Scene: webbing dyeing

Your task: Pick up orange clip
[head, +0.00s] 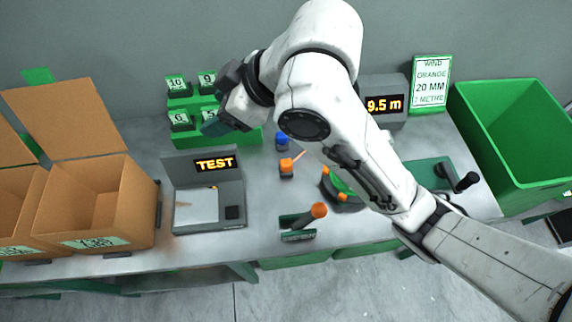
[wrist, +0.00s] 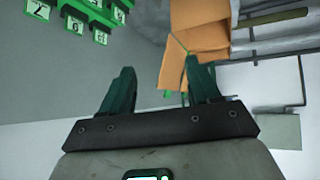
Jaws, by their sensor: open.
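A small orange piece (head: 287,166), which looks like the orange clip, is on the grey bench, just below a blue one (head: 282,141). My gripper (head: 212,128) is up and to the left of it in the head view, near the numbered green blocks. Its two dark green fingers stand apart with nothing between them in the wrist view (wrist: 161,85). The orange clip cannot be made out in the wrist view.
Green numbered blocks (head: 179,121) stand at the back. A TEST display unit (head: 208,192), an orange-handled tool (head: 318,211) and a crank device (head: 433,173) are on the bench. Open cardboard boxes (head: 99,205) stand left, a green bin (head: 520,130) right. My arm covers part of the bench.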

